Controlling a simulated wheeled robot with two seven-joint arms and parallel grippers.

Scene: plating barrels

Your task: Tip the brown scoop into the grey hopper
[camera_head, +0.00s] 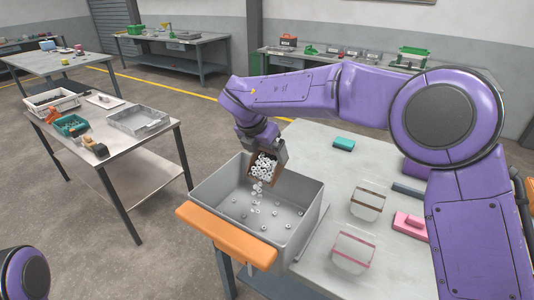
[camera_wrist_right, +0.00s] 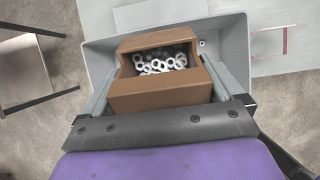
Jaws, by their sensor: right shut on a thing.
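The brown scoop (camera_head: 251,173) is tilted over the grey hopper (camera_head: 305,232), high above its floor. White ring-like pieces (camera_head: 257,190) spill from it and fall into the hopper, where several lie scattered on the floor. My right gripper (camera_head: 266,152) is shut on the scoop. In the right wrist view, the scoop (camera_wrist_right: 160,103) sits between the two fingers of the gripper (camera_wrist_right: 158,75) with many white rings still inside, and the hopper (camera_wrist_right: 98,57) shows behind it. My left gripper is out of view; only a purple arm part shows at the lower left.
An orange bar (camera_head: 226,236) runs along the hopper's front edge. A side table (camera_head: 150,173) with trays stands left, across open floor.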

